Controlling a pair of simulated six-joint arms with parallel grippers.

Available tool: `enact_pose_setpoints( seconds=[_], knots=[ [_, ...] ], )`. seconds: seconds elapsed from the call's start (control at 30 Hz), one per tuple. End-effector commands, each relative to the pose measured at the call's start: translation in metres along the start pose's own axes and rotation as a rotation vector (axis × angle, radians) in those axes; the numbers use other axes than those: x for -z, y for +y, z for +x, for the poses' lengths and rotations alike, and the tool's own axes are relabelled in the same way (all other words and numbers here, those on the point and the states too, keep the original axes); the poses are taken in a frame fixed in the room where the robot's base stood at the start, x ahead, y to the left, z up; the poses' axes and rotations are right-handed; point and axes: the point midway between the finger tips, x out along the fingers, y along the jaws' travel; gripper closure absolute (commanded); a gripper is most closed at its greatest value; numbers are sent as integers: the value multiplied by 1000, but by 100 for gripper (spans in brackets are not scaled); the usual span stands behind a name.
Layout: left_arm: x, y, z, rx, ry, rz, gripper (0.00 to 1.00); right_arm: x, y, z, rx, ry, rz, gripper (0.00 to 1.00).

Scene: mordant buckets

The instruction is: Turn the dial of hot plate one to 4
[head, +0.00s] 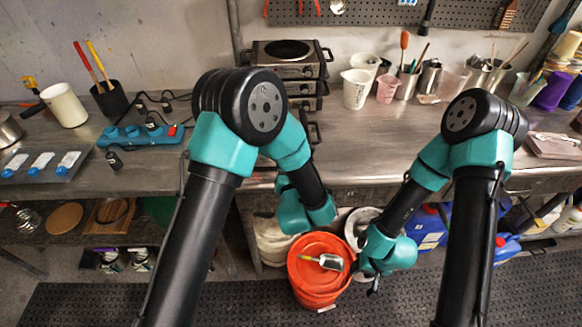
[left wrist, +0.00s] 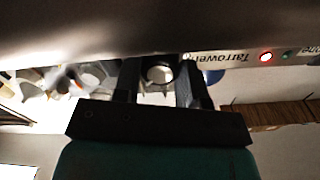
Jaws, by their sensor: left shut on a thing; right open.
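My left gripper (left wrist: 160,88) is shut on a round metallic dial (left wrist: 159,74) in the left wrist view, one finger on each side of it. The dial is on a pale front panel (left wrist: 228,58) with upside-down lettering and a lit red lamp (left wrist: 266,57). I cannot read the dial's setting. More hot plates (head: 287,50) are stacked at the back. My right gripper (head: 372,282) is open and empty beside the red bucket.
A red bucket (head: 318,290) stands below the bench front with a metal scoop (head: 331,262) on top. A blue power strip (head: 140,134) lies left on the bench. Cups (head: 356,88) and brush jars stand at the back right. The bench right of centre is mostly clear.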

Motion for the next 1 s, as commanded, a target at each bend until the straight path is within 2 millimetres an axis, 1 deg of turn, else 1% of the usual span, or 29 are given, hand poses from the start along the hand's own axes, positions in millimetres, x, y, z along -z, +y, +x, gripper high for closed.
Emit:
enact_pose_setpoints(
  seconds=[0.23, 0.63, 0.67, 0.7, 0.77, 1.0],
  knots=[
    [-1, 0, -1, -1, -3, 68, 85, 0, 0, 0, 0, 0, 0, 57],
    [-1, 0, -1, -1, -3, 75, 85, 0, 0, 0, 0, 0, 0, 57],
    [-1, 0, -1, -1, -3, 75, 60, 0, 0, 0, 0, 0, 0, 57],
    [-1, 0, -1, -1, -3, 75, 56, 0, 0, 0, 0, 0, 0, 57],
    [-1, 0, -1, -1, -2, 74, 51, 0, 0, 0, 0, 0, 0, 57],
    [0, 0, -1, -1, -1, 74, 51, 0, 0, 0, 0, 0, 0, 57]
  ],
)
